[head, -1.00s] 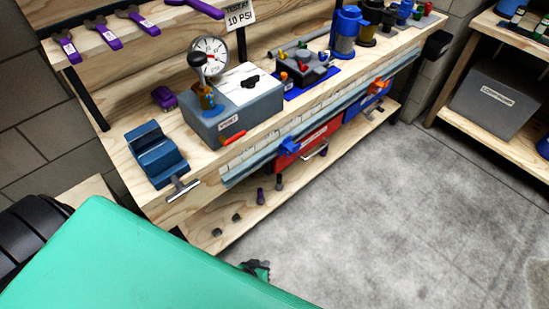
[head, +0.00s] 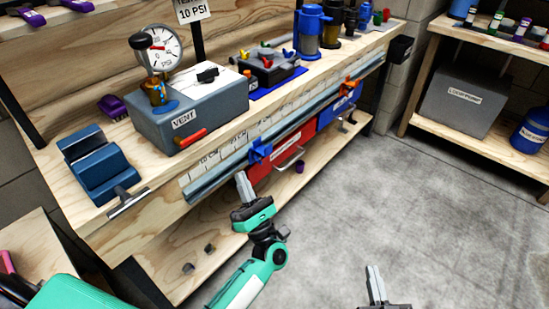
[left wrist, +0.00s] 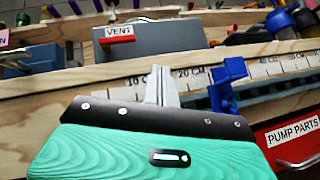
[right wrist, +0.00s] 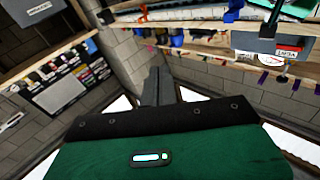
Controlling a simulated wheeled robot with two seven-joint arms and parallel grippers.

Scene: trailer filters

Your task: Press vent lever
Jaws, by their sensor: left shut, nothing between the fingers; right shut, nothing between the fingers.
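The grey-blue box (head: 205,118) on the bench carries a VENT label (head: 184,119). A red lever (head: 190,138) sticks out of its front below the label; it also shows in the left wrist view (left wrist: 117,40). My left gripper (head: 241,180) is shut and empty, in front of the bench edge, below and right of the red lever and apart from it. In the left wrist view its fingertips (left wrist: 160,72) point toward the bench front below the box. My right gripper (head: 373,275) is shut and empty over the floor, away from the bench.
A round gauge (head: 158,47) and a black-knobbed handle (head: 143,41) stand at the box. A blue vise-like block (head: 100,165) sits to its left. A rail with a blue clamp (head: 260,150) runs along the bench front, above a red bin (head: 290,155). The concrete floor is clear.

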